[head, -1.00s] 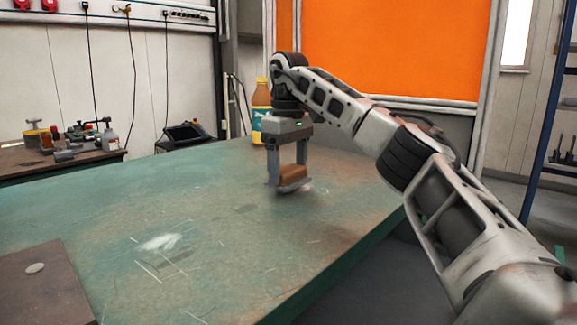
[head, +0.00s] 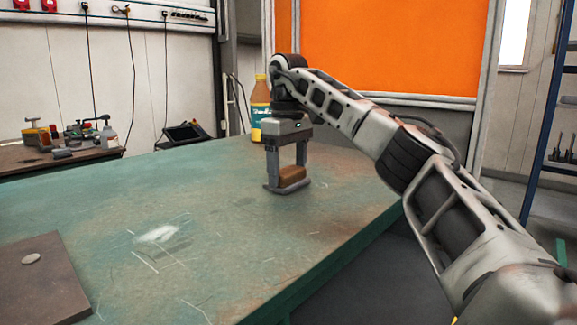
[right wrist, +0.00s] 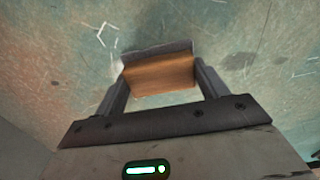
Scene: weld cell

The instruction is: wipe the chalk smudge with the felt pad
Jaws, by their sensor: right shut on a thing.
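The felt pad (head: 292,177), a brown block on a grey base, is between the fingers of my right gripper (head: 287,184). The gripper is shut on it and points down. The pad's base looks at or very near the green tabletop; exact contact is unclear. In the right wrist view the pad (right wrist: 160,74) sits between the fingertips. A white chalk smudge (head: 158,234) lies on the tabletop, well left of the pad and nearer to me. A faint pale patch (right wrist: 118,68) shows beside the pad in the right wrist view. My left gripper is out of view.
The green table (head: 225,230) is scratched and mostly clear. A brown plate (head: 42,285) with a round disc lies at the front left. A bottle with a yellow cap (head: 260,108) stands behind my gripper. A side bench (head: 60,160) holds tools.

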